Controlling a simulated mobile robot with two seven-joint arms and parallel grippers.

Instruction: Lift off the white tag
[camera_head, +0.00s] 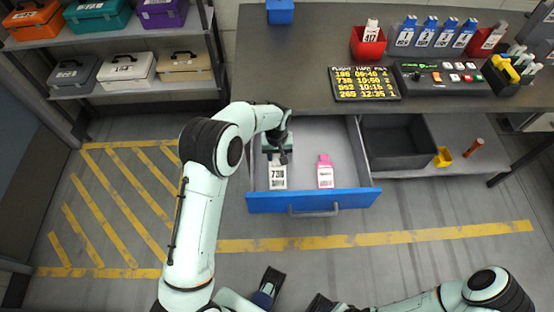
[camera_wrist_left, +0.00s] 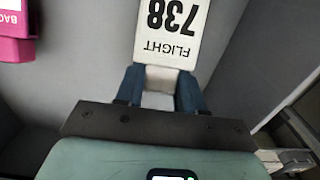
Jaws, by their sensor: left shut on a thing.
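The white tag (camera_head: 278,178), printed FLIGHT 738, is in the open blue-fronted drawer (camera_head: 310,201), in its left part. In the left wrist view the tag (camera_wrist_left: 172,28) stretches away from my left gripper (camera_wrist_left: 160,90). That gripper (camera_head: 277,156) is shut on the tag's near end, its blue fingers on either side. I cannot tell whether the tag touches the drawer floor. A pink tag (camera_head: 325,173) is in the drawer to the right, apart from it; its edge shows in the left wrist view (camera_wrist_left: 14,48). My right gripper (camera_head: 318,303) is only partly visible at the bottom edge.
The desk (camera_head: 310,60) above the drawer holds a flight board (camera_head: 364,83), a button panel (camera_head: 445,78), a red bin (camera_head: 368,45) and several blue tags. A dark open bin (camera_head: 398,150) stands right of the drawer. Shelves with cases (camera_head: 128,67) are at the upper left. The floor in front is clear.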

